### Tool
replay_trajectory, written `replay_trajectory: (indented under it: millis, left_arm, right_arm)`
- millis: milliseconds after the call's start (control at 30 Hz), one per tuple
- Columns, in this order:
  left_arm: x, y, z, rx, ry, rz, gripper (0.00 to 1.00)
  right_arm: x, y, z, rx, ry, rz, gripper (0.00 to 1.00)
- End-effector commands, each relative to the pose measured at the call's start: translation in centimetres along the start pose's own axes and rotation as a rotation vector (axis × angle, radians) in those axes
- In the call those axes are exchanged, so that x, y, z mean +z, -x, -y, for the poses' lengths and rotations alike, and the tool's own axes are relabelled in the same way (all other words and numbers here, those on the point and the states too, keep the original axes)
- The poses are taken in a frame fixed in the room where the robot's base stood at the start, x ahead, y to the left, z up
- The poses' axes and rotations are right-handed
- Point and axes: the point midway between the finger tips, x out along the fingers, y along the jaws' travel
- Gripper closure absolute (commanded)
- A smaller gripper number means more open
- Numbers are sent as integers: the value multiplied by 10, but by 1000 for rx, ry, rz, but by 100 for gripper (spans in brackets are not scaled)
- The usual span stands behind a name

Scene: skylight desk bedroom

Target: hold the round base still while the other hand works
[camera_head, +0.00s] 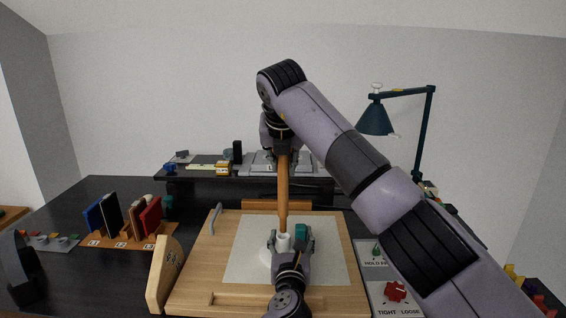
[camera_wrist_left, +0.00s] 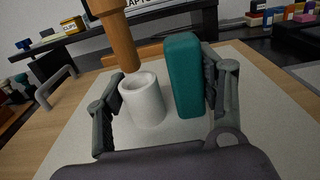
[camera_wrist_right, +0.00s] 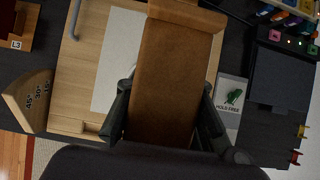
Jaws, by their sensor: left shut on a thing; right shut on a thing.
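The round base looks like a white hollow cylinder (camera_head: 284,242), upright on the pale sheet; it also shows in the left wrist view (camera_wrist_left: 143,100). My left gripper (camera_head: 288,248) is shut around it from the near side. A teal block (camera_wrist_left: 185,75) stands between the base and that gripper's right finger; it also shows in the head view (camera_head: 302,232). My right gripper (camera_head: 280,142), high above, is shut on a long brown rod (camera_head: 283,190), which fills the right wrist view (camera_wrist_right: 168,80). The rod points down, its lower end at the base's mouth; I cannot tell whether it touches.
The sheet lies on a wooden board (camera_head: 195,275) with a grey handle (camera_head: 215,218). A wooden angle block (camera_head: 164,272) stands at left, near a book rack (camera_head: 130,240). A TIGHT/LOOSE panel (camera_head: 394,293) is at right. A lamp (camera_head: 376,120) stands behind.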

Motion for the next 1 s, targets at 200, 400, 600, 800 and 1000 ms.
replay_trajectory:
  millis: [200,400,600,800,1000]
  left_arm:
    - [0,0,0,0,0,0,76]
    - [0,0,0,0,0,0,76]
    - [0,0,0,1,0,0,76]
    - [0,0,0,1,-1,0,76]
    - [0,0,0,1,-1,0,76]
  right_arm:
    - [0,0,0,0,0,1,100]
    - [0,0,0,0,0,0,100]
    - [-2,-4,0,0,0,0,100]
    - [-5,-8,0,0,0,1,100]
    - [-8,-13,0,0,0,0,100]
